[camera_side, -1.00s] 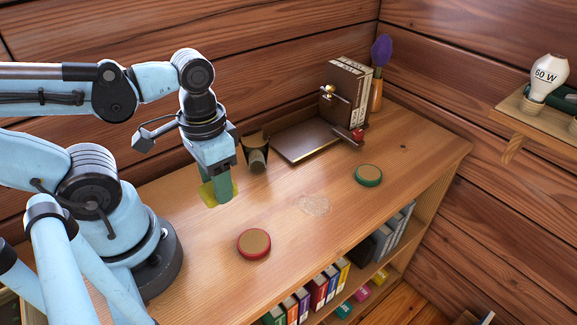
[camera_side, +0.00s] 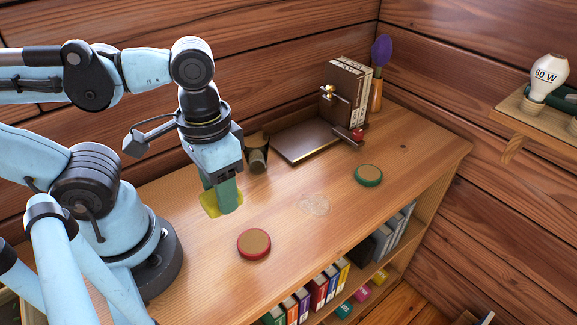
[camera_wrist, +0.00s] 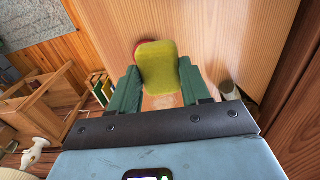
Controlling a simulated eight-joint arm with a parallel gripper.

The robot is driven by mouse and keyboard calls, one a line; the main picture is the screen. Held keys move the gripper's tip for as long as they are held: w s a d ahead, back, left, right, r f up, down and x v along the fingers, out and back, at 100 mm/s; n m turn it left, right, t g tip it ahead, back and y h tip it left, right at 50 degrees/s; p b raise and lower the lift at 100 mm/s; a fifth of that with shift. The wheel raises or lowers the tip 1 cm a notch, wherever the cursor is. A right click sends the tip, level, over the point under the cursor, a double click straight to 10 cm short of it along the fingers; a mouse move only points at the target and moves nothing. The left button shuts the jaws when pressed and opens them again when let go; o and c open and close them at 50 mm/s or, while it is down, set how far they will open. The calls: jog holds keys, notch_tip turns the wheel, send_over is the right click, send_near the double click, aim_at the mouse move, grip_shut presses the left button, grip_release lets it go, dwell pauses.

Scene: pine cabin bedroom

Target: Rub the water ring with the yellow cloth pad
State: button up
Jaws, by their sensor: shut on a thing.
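The yellow cloth pad (camera_side: 208,204) is between the green fingers of my gripper (camera_side: 226,200), which is shut on it. In the side view the fingers hide part of the pad, and I cannot tell whether it touches the wood. In the wrist view the pad (camera_wrist: 158,66) shows yellow-green between the two fingertips (camera_wrist: 158,84). The water ring (camera_side: 314,204) is a pale round mark on the wooden top, to the right of the pad and apart from it. In the wrist view a pale patch (camera_wrist: 162,101) shows just below the pad.
A red-rimmed coaster (camera_side: 254,243) lies in front of the water ring to the left, and a green-rimmed one (camera_side: 368,175) behind it to the right. A dark tray with a bookend (camera_side: 300,142) and a dark cup (camera_side: 257,158) stand at the back. The wood around the ring is clear.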

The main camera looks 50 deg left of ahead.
jog(key=shift+c, duration=0.4)
jog(key=shift+w+d+r, duration=0.1)
jog(key=shift+w+r, duration=0.05)
jog(key=shift+w, duration=0.15)
jog(key=w+d, duration=0.3)
jog(key=w, duration=0.7)
send_over(323, 211)
jog(key=d, duration=0.2)
notch_tip(323, 211, down, 3)
jog(key=shift+a+f, duration=0.2)
jog(key=shift+f, duration=3.1)
jog(key=shift+a+f, duration=0.6)
jog(key=shift+f, duration=0.3)
jog(key=shift+c, duration=0.5)
jog(key=shift+a, duration=3.4)
jog(key=d, duration=0.4)
jog(key=shift+d+r, duration=0.1)
jog(key=shift+d+f, duration=0.2)
jog(key=shift+d, duration=0.9)
jog(key=shift+d+r, duration=0.15)
jog(key=shift+d, duration=0.6)
jog(key=shift+s+d, duration=0.1)
jog(key=shift+s, duration=0.5)
jog(key=shift+a, duration=4)
jog(key=shift+d, duration=3.9)
notch_tip(323, 211, up, 8)
